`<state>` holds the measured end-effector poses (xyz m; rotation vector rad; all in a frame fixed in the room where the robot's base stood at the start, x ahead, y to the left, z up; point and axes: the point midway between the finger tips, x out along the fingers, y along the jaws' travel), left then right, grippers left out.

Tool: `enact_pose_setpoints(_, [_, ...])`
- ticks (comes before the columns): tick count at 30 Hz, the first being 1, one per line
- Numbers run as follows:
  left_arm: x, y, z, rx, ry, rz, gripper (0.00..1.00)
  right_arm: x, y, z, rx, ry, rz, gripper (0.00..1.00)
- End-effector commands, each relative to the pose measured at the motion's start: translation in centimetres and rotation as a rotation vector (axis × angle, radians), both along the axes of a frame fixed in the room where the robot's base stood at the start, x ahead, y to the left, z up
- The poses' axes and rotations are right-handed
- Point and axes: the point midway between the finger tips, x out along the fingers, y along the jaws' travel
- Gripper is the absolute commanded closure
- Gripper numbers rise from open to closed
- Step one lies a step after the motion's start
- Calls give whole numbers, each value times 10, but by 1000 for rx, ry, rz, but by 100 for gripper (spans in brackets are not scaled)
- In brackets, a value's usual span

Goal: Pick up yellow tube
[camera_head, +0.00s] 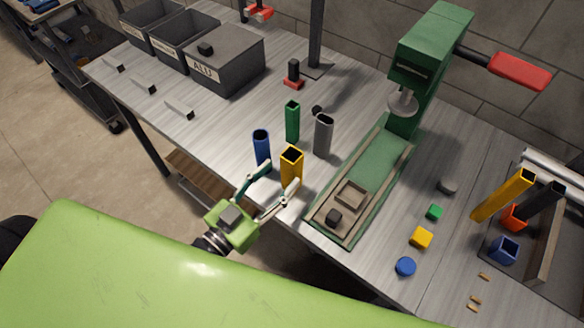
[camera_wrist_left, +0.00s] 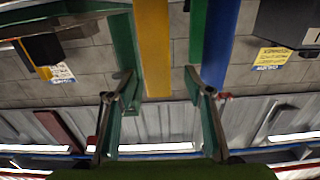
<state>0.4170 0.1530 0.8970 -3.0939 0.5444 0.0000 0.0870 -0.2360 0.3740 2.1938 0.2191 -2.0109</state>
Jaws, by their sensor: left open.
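A yellow square tube (camera_head: 291,169) stands upright on the grey table, near its front edge. My left gripper (camera_head: 281,176) is open just in front of it, with its fingers pointing at the tube. In the left wrist view the yellow tube (camera_wrist_left: 153,50) shows between the two open fingers (camera_wrist_left: 160,78); I cannot tell whether they touch it. A second yellow tube (camera_head: 503,195) leans at the right, by a tray. My right gripper is not in view.
A blue tube (camera_head: 261,148), a green tube (camera_head: 292,122) and a grey tube (camera_head: 323,135) stand close around the yellow one. The green press (camera_head: 412,75) and its base (camera_head: 378,165) are to the right. Dark bins (camera_head: 225,68) stand at the back left.

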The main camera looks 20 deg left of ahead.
Motion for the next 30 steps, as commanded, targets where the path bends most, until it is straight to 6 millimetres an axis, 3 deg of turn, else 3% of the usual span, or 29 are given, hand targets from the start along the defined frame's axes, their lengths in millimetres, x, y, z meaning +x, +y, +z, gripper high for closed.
enact_pose_setpoints(8, [31, -16, 12, -2, -2, 1, 53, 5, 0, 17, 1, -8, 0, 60])
enact_pose_setpoints(12, [45, -21, 8, -1, 0, 0, 53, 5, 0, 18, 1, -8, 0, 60])
enact_pose_setpoints(20, [48, -22, 7, 0, 2, 0, 53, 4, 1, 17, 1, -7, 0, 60])
enact_pose_setpoints(21, [48, -22, 7, -1, 1, 0, 55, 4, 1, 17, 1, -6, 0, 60])
enact_pose_setpoints(26, [48, -22, 7, 0, 1, 0, 97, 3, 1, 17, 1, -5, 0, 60])
enact_pose_setpoints(30, [48, -22, 8, 0, -1, 1, 98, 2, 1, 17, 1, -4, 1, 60])
